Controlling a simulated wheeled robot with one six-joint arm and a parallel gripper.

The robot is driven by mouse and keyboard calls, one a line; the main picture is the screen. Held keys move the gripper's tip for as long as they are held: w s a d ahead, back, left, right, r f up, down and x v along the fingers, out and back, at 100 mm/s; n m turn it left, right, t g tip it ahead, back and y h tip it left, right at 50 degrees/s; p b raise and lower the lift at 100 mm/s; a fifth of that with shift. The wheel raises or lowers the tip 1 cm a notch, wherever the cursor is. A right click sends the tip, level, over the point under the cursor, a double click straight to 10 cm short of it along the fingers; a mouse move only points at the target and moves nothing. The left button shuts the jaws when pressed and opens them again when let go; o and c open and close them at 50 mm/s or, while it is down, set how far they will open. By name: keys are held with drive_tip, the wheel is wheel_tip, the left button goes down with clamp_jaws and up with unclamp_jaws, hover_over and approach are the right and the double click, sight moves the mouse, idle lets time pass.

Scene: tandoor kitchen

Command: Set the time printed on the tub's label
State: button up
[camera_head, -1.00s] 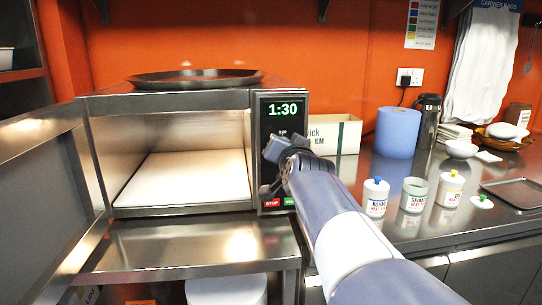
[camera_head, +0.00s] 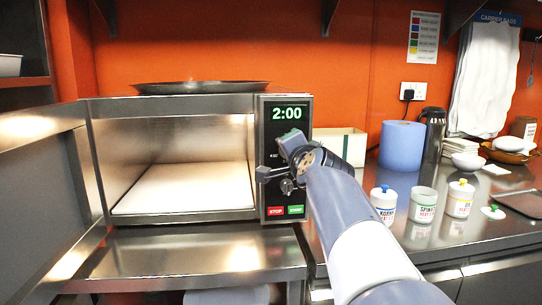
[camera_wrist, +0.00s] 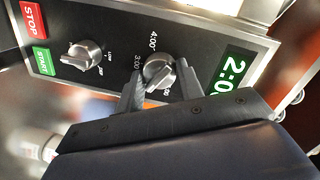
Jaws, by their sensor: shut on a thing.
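The microwave (camera_head: 170,218) stands with its door open and its cavity empty. Its display (camera_head: 289,113) reads 2:00, and the display also shows partly in the wrist view (camera_wrist: 232,70). In the wrist view my gripper (camera_wrist: 160,88) is shut on the upper timer dial (camera_wrist: 158,70), with one finger on each side of it. In the head view my gripper (camera_head: 285,163) covers the dial. Three tubs stand on the counter: korma (camera_head: 384,201) with a blue-knobbed lid, spinach (camera_head: 423,203) without a lid, and one (camera_head: 460,197) with a yellow-knobbed lid. Their small "HEAT" times are unreadable.
A second knob (camera_wrist: 82,56) sits beside the red stop (camera_wrist: 32,18) and green start (camera_wrist: 42,61) buttons. A loose green-knobbed lid (camera_head: 493,212) lies by the tubs. The open microwave door (camera_head: 45,190) fills the left. A pan (camera_head: 200,88) rests on top.

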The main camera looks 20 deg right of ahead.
idle(0.4)
drive_tip(key=o, duration=1)
